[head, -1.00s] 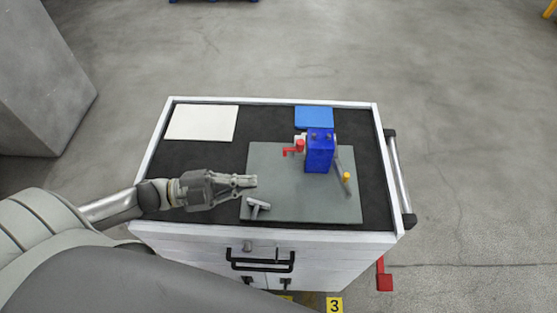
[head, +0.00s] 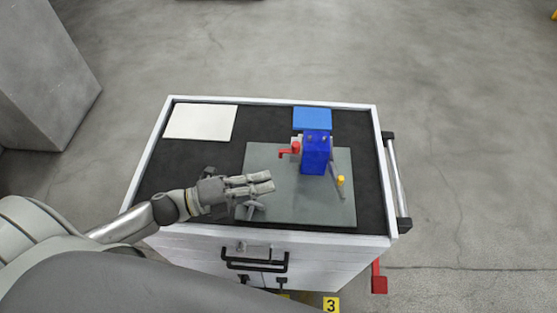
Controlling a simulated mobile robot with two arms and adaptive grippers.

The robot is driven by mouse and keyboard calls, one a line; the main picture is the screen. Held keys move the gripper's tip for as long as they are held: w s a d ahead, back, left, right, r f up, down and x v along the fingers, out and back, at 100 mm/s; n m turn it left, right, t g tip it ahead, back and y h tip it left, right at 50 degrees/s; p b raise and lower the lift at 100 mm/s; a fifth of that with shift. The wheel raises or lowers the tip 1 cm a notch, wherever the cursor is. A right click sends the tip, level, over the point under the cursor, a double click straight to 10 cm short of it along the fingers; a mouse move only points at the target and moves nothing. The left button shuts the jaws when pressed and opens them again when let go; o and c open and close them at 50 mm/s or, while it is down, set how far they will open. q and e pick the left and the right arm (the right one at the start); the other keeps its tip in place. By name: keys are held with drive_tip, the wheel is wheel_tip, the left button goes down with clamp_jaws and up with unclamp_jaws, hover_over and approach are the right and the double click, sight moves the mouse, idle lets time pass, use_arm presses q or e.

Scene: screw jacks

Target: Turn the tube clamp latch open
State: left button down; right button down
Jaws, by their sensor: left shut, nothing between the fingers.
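A blue block (head: 315,158) stands upright on a grey plate (head: 295,205) on the cart top. A red crank-like handle (head: 289,151) sticks out from its left side. A grey lever with a yellow knob (head: 340,181) slants down at its right. A small grey T-shaped piece (head: 251,208) sits at the plate's front left; I cannot tell which of these parts is the tube clamp latch. My left gripper (head: 268,182) is shut and empty over the plate's left part, below and left of the red handle. It partly hides the T-shaped piece. My right gripper is out of view.
The cart (head: 372,236) has a black top with a raised white rim. A white sheet (head: 201,121) lies at the back left and a blue pad (head: 312,117) behind the block. A rail handle (head: 396,180) runs along the right side. The plate's front middle is clear.

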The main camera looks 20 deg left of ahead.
sight(289, 151)
use_arm(q)
drive_tip(key=p+x, duration=0.1)
drive_tip(key=x, duration=0.3)
drive_tip(key=shift+w+d+r, duration=0.15)
drive_tip(key=shift+w+r, duration=0.05)
drive_tip(key=w, duration=0.1)
drive_tip(key=w+a+p, duration=0.1)
drive_tip(key=shift+w+a+f, duration=0.15)
drive_tip(key=shift+w, duration=0.25)
drive_tip(key=shift+w+a+f, duration=0.1)
drive_tip(key=shift+w+a, duration=0.1)
drive_tip(key=shift+w, duration=0.2)
drive_tip(key=shift+w+a+f, duration=0.1)
drive_tip(key=shift+w+a, duration=0.2)
drive_tip(key=shift+w+a+b, duration=0.15)
drive_tip(key=shift+w+b, duration=0.1)
drive_tip(key=shift+b, duration=0.05)
